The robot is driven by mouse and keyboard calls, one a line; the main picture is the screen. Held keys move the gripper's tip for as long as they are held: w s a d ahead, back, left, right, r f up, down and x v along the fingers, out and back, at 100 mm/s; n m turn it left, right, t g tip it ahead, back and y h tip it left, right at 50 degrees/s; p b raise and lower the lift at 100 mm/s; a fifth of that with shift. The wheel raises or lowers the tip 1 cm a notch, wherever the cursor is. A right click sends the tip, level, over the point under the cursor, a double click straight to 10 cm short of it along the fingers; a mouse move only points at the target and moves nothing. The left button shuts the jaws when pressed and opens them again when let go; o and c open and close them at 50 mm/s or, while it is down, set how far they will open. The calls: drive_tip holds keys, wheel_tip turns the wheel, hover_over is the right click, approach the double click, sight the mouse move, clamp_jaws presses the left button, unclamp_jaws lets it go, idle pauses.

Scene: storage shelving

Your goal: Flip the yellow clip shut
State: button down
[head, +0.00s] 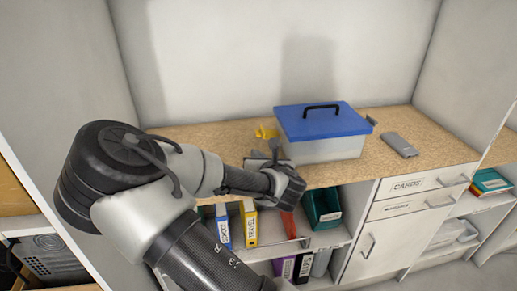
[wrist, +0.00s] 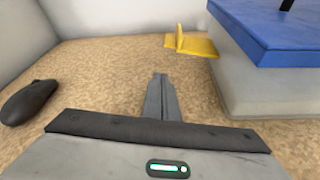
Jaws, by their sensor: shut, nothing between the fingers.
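The yellow clip (head: 266,132) is at the left side of a box with a blue lid (head: 322,122) and a pale translucent body. In the wrist view the clip (wrist: 196,46) sticks out from the box's left side just above the wooden surface, with a small upright tab at its outer end. Its inner end meets the box body near the lid. My gripper (head: 274,148) is in front of the box's left front corner. In the wrist view my gripper (wrist: 160,78) has its fingers together and empty, pointing toward the clip, short of it and to its left.
A grey flat object (head: 399,145) lies on the worktop (head: 425,153) to the right of the box. A dark rounded object (wrist: 28,102) lies at the left in the wrist view. Walls close the back and sides. Binders and a green bin (head: 322,207) stand on the shelf below.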

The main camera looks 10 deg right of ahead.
sight(268, 132)
drive_tip(key=shift+w+d+r+p, duration=0.2)
drive_tip(key=shift+w+r+p, duration=0.1)
drive_tip(key=shift+r, duration=0.6)
drive_tip(key=shift+w+d+r+p, duration=0.15)
drive_tip(key=shift+w+r, duration=0.1)
drive_tip(key=shift+r, duration=0.6)
drive_tip(key=shift+w, duration=0.1)
